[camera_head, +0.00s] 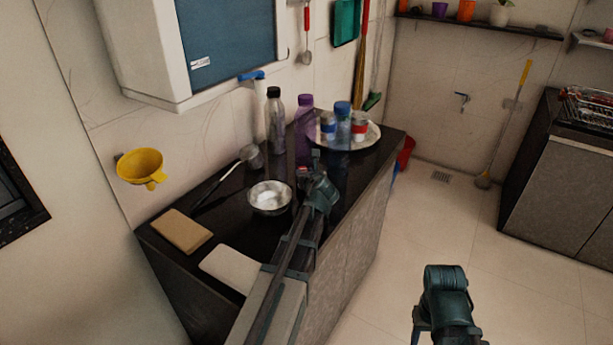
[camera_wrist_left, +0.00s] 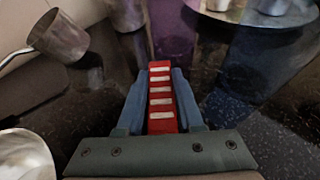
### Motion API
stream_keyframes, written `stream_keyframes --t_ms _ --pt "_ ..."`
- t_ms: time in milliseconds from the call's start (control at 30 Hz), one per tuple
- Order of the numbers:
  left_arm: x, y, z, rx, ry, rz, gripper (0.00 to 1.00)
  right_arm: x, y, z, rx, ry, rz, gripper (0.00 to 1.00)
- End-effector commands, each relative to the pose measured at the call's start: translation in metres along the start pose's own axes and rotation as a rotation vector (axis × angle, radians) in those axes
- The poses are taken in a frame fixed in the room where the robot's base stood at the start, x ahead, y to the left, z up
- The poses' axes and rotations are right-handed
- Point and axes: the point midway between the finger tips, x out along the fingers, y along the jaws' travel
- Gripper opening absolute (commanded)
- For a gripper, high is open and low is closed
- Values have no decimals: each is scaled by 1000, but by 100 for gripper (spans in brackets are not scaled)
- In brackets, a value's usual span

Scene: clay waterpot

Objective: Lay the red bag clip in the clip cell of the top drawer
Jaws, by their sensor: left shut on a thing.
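The red bag clip (camera_wrist_left: 161,98), a long red bar with several pale stripes, shows in the left wrist view. My left gripper (camera_wrist_left: 160,105) is shut on it, with one blue finger on each side. No open drawer or clip cell is in view.
The dark counter (camera_head: 228,208) holds a metal bowl (camera_head: 270,198), a small long-handled pot (camera_head: 251,157), a clear bottle (camera_head: 275,125), a purple bottle (camera_head: 304,120) and a round tray (camera_head: 372,138) with cans. A brown board (camera_head: 181,231) and a pale board (camera_head: 232,268) lie at the near end.

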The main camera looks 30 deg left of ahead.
Motion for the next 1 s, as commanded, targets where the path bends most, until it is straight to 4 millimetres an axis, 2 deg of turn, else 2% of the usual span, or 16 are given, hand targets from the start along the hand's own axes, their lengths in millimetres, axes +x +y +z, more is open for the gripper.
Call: stream_keyframes --t_ms 167,200,333,700,1000 --pt "2 0 -4 0 0 0 0 4 0 0 0 0 0 50" --pt "1 0 -2 0 0 0 43 2 0 0 0 0 0 50" --pt "1 0 -2 0 0 0 66 2 0 0 0 0 0 50" --pt "-2 0 3 0 0 0 66 -3 0 0 0 0 0 50" --pt "-62 1 3 1 0 -2 66 -26 2 2 0 0 0 50"
